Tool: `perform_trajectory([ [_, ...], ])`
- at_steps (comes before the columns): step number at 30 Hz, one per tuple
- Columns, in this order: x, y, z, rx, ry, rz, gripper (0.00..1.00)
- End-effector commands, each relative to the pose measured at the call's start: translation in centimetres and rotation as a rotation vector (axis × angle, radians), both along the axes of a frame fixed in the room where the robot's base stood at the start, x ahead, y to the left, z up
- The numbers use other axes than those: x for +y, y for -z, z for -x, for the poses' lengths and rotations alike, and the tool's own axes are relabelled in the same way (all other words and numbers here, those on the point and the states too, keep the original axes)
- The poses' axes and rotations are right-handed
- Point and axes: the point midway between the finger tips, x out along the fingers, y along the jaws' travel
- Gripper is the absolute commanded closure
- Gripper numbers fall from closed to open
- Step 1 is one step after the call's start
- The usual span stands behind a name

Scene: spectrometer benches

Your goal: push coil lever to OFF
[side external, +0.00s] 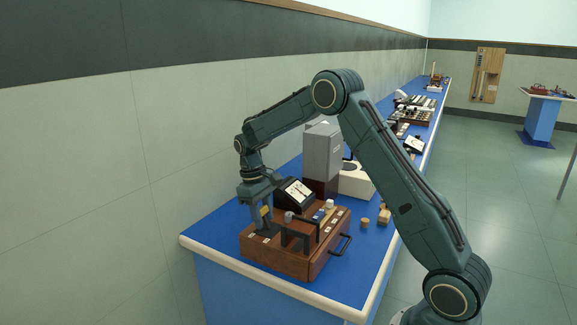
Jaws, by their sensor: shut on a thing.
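A brown wooden apparatus box (278,260) with a dark handle on its right side sits near the front end of the blue bench. My gripper (261,223) points down over the left part of the box's top. It is shut on the coil lever, which is mostly hidden by the fingers. A small yellow part (265,211) shows at the fingers. A black-framed dial meter (296,192) with a white face stands tilted at the back of the box. Small white labels lie on the box top; their words are too small to read.
A dark bracket (297,236) and a white-topped knob (329,204) rise from the box to the right of my gripper. A grey housing (322,155) stands behind the meter. Small wooden pieces (384,215) lie to the right. The bench's front left corner is clear.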

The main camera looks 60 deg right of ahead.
Motion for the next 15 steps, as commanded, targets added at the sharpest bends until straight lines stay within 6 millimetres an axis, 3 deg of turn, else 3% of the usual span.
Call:
perform_trajectory([
  [14, -0.01, 0.08, -0.21, 0.046, 0.002, -0.001, 0.86],
  [15, -0.01, 0.08, -0.22, 0.046, 0.002, -0.001, 0.6],
])
